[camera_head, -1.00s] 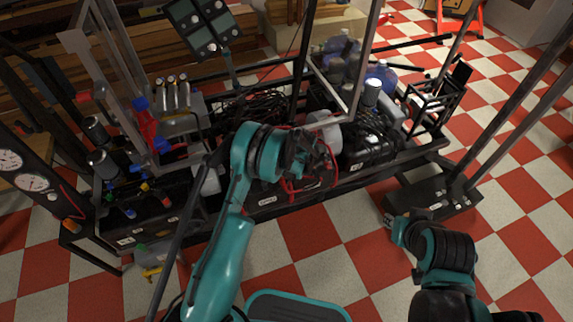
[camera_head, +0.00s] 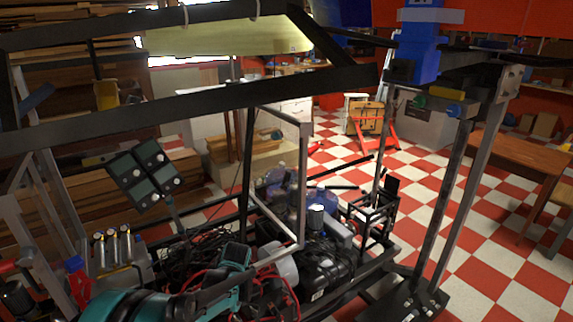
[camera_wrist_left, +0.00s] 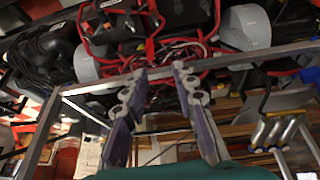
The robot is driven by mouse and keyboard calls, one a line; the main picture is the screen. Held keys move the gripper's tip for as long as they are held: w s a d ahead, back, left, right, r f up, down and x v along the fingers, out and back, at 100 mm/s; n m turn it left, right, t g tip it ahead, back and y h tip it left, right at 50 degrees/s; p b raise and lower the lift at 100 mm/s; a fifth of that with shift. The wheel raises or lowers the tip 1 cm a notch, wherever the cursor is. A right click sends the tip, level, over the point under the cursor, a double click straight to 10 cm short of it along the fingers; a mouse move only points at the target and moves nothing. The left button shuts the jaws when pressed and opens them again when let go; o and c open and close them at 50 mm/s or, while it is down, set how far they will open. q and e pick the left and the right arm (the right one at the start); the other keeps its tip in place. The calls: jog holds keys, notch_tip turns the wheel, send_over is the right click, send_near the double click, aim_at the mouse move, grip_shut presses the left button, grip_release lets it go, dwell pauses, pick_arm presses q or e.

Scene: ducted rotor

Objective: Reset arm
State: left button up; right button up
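My left arm (camera_head: 140,303) is teal and black and enters low at the left in the head view. Its wrist end (camera_head: 236,258) reaches over the dark equipment rack, among red and black cables. In the left wrist view the two grey fingers of my left gripper (camera_wrist_left: 160,72) are apart with nothing held between them. Red cables (camera_wrist_left: 175,52) and a metal frame bar (camera_wrist_left: 240,55) show beyond the fingertips; I cannot tell whether they touch. My right arm and gripper are outside both current views.
A metal frame (camera_head: 304,180) stands upright on the rack close to my left wrist. A dark panel (camera_head: 146,170) on a stalk is to the left. A black beam (camera_head: 190,108) crosses above. Checkered floor (camera_head: 425,180) is open at right, beyond an upright post (camera_head: 462,190).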

pick_arm(q)
jog(key=s+r+m+t+h, duration=0.1)
jog(key=s+r+m+t, duration=0.15)
jog(key=s+r, duration=1.05)
jog(key=s+m+h, duration=0.1)
jog(key=s+m, duration=0.3)
jog(key=s, duration=1.1)
jog(key=shift+a+f+t, duration=0.25)
jog(key=shift+f+t, duration=0.05)
jog(key=shift+t, duration=0.05)
